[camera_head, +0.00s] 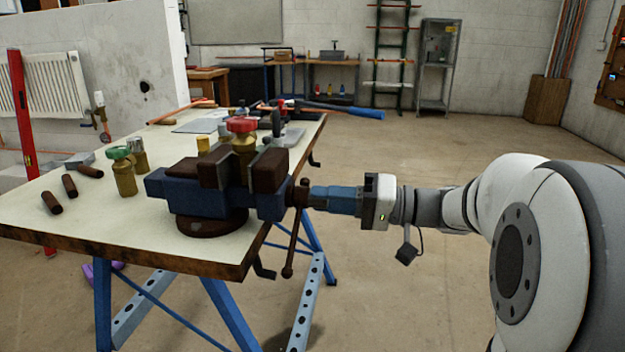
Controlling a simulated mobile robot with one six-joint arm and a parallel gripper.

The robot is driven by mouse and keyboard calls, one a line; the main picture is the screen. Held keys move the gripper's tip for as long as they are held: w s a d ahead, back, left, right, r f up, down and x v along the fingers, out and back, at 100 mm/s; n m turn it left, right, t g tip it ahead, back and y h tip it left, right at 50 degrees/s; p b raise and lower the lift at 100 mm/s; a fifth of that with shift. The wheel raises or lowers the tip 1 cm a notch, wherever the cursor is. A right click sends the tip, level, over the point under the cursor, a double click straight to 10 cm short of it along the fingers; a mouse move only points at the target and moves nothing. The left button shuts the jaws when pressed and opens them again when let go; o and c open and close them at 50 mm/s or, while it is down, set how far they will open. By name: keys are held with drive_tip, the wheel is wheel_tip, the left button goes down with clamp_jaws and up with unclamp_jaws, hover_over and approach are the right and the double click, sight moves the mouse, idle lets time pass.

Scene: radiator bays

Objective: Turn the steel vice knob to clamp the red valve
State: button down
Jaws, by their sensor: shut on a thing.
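A blue bench vice (195,196) with dark brown jaws sits at the near right edge of the workbench. A brass valve with a red cap (241,125) stands upright at the vice jaws; its lower part is partly hidden by them, and I cannot tell whether both jaws touch it. The vice knob (299,193) is at the right end of the vice, with a long bar handle (292,240) hanging down nearly upright. My gripper (308,196) comes in level from the right and is shut on the knob. Its fingertips partly hide the knob.
The workbench (60,218) also holds a green-capped brass valve (122,170), a plain brass fitting (137,152) and several dark cylinders (69,185). Tools, including a blue-handled one (345,110), lie at the back. Blue trestle legs (232,312) stand below. The floor to the right is clear.

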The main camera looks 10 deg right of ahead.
drive_tip(key=m+p, duration=0.6)
drive_tip(key=p, duration=0.1)
drive_tip(key=m+p, duration=0.6)
drive_tip(key=p, duration=0.2)
drive_tip(key=m+p, duration=0.7)
drive_tip(key=p, duration=0.1)
drive_tip(key=shift+f, duration=0.25)
drive_tip(key=c, duration=1.3)
unclamp_jaws()
drive_tip(key=shift+d+r, duration=0.1)
